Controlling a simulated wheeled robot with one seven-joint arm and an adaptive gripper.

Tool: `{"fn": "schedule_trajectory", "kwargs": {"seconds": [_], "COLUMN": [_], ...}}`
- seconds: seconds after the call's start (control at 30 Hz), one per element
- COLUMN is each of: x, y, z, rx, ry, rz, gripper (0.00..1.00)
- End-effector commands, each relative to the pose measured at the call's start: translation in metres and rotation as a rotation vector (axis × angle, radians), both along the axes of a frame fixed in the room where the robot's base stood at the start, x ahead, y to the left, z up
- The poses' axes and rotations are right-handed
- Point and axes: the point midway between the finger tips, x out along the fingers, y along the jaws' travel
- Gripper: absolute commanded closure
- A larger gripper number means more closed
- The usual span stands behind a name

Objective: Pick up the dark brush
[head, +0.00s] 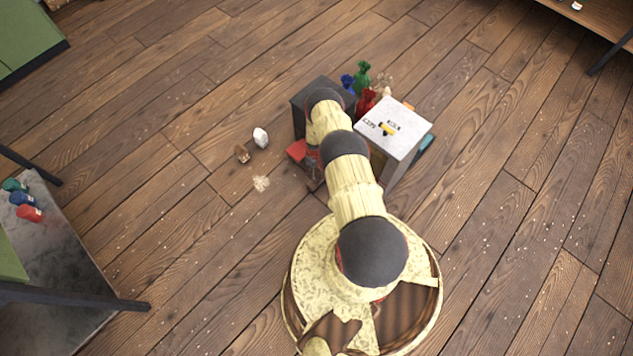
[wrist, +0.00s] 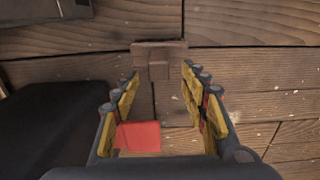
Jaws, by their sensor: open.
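A dark brown T-shaped thing, which looks like the dark brush (wrist: 158,52), lies on the plank floor in the wrist view. It is ahead of and between the fingertips of my gripper (wrist: 162,82), apart from them as far as I can see. My gripper is open, with yellow pads on both fingers and nothing held between them. In the head view my arm hides most of the gripper, and I cannot make out the brush there for sure.
A red flat thing (wrist: 138,136) lies below the fingers. A dark box (head: 302,112) and a white-topped box (head: 396,130) with colored bags (head: 362,78) stand close by. A white item (head: 260,137) and a small brown item (head: 242,153) lie left on open floor.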

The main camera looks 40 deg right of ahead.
Motion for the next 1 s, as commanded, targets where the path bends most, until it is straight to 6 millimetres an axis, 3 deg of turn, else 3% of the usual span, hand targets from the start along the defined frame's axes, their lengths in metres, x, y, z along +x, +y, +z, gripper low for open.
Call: {"fn": "schedule_trajectory", "kwargs": {"seconds": [0.03,0.23,0.5,1.0], "x": [-0.004,-0.006,-0.005,-0.005], "y": [0.000,-0.001,-0.002,-0.002], "z": [-0.013,-0.039,-0.039,-0.039], "rx": [0.003,0.002,0.002,0.002], "ry": [0.004,0.003,0.002,0.003], "rz": [-0.001,0.000,0.000,0.000], "gripper": [0.56,0.56,0.57,0.85]}}
